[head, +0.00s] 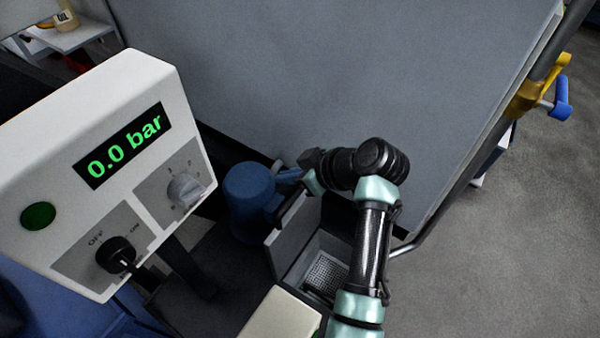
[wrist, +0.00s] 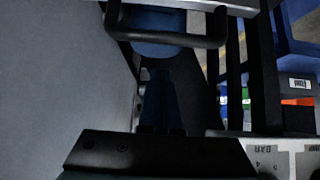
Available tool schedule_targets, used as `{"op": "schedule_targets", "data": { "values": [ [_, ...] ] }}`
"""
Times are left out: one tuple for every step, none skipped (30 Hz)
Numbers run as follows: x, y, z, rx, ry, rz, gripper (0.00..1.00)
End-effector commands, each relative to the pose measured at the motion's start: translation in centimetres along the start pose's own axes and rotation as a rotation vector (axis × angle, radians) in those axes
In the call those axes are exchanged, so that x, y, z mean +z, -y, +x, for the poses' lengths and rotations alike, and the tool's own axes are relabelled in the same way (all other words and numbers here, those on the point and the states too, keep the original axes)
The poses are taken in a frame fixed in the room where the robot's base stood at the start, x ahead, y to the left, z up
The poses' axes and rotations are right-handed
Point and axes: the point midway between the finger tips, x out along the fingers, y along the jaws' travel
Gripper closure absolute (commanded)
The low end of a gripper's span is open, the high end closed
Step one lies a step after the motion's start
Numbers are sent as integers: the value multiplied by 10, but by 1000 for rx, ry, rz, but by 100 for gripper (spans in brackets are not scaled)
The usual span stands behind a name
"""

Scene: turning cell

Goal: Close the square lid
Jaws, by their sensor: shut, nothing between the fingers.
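The square lid (head: 289,246) is a pale grey panel that stands raised at the left side of an open box. Inside the box a perforated metal tray (head: 325,272) shows. In the wrist view my gripper (wrist: 160,131) shows dark at the bottom, shut and empty.
A white control box (head: 120,165) with a 0.0 bar display, a knob and a key switch stands left. The blue housing (head: 249,199) is close beside my gripper. A large grey panel (head: 340,80) rises behind. A cream block (head: 280,315) is in front; open floor lies right.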

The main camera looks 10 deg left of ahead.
Motion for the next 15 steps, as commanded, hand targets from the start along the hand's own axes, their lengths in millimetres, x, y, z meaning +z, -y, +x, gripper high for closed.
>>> {"op": "schedule_targets", "data": {
  "values": [
    [2,1,14,-3,2,0,100],
    [1,0,20,-2,1,-1,100],
    [1,0,28,-2,2,-1,100],
    [1,0,33,-1,2,-2,100],
    [5,-1,29,4,1,2,100],
    [10,-2,22,6,0,3,100],
    [14,-2,18,6,0,3,100],
    [17,-1,16,5,0,3,100],
    [20,-1,13,5,0,2,100],
    [23,-1,11,5,-1,2,100],
    [25,-1,9,5,-1,1,100],
    [27,-1,8,4,0,1,100],
    [28,-1,6,3,0,1,100],
    [29,0,6,3,0,0,100],
    [30,0,5,3,0,0,100]
  ]
}}
